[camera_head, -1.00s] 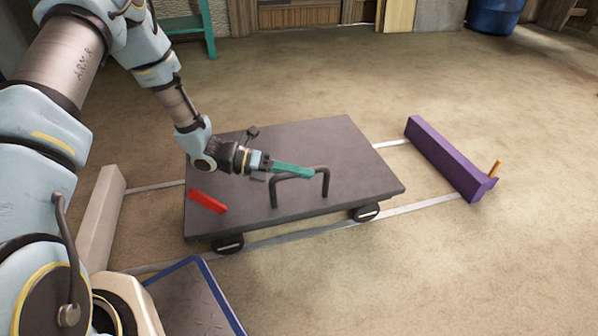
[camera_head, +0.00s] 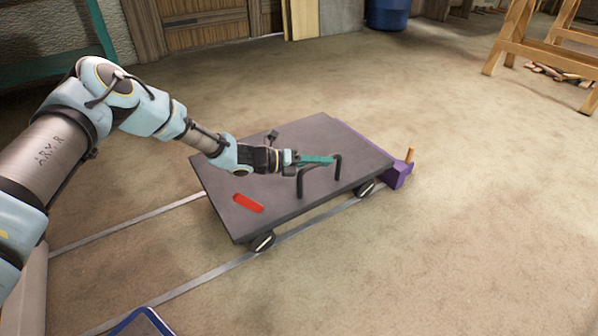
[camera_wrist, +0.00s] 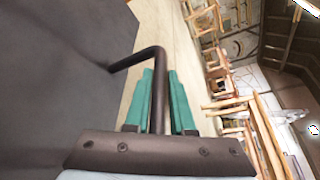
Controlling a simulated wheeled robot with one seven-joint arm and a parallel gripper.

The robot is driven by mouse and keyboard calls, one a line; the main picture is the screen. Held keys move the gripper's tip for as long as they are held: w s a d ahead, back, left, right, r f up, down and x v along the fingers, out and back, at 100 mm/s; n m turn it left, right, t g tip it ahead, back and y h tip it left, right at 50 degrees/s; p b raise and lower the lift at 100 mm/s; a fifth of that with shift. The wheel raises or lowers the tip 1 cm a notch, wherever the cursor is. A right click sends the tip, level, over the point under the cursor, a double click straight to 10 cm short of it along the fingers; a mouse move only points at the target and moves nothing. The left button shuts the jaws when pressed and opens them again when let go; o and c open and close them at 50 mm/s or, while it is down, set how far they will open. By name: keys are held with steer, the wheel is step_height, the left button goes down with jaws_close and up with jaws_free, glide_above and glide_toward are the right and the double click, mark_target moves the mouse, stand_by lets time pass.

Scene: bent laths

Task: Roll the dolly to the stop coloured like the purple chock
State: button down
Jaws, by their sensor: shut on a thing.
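The dolly (camera_head: 318,132) is a dark grey flat deck on black wheels, standing at the right end of two metal rails. Its right edge lies along the purple stop (camera_head: 398,176), most of which is hidden behind the deck. I cannot tell whether they touch. A dark bent handle (camera_head: 338,172) stands on the deck and also shows in the wrist view (camera_wrist: 157,58). My gripper (camera_head: 316,158), with teal fingers, is shut on the handle bar.
A beige stop (camera_head: 28,296) stands at the rails' left end, partly cut off. A blue-edged panel (camera_head: 142,322) lies at the bottom. A wooden trestle (camera_head: 540,55) and a blue barrel (camera_head: 388,12) stand farther back. The floor right of the purple stop is clear.

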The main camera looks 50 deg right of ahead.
steer(key=shift+s+d, duration=0.25)
steer(key=shift+d, duration=0.45)
steer(key=shift+s+d, duration=0.25)
steer(key=shift+d, duration=0.4)
steer(key=c, duration=0.8)
jaws_free()
steer(key=shift+o, duration=0.2)
steer(key=p+v, duration=0.4)
steer(key=v, duration=0.6)
steer(key=shift+w+a, duration=0.2)
steer(key=shift+a, duration=0.1)
steer(key=shift+r, duration=0.1)
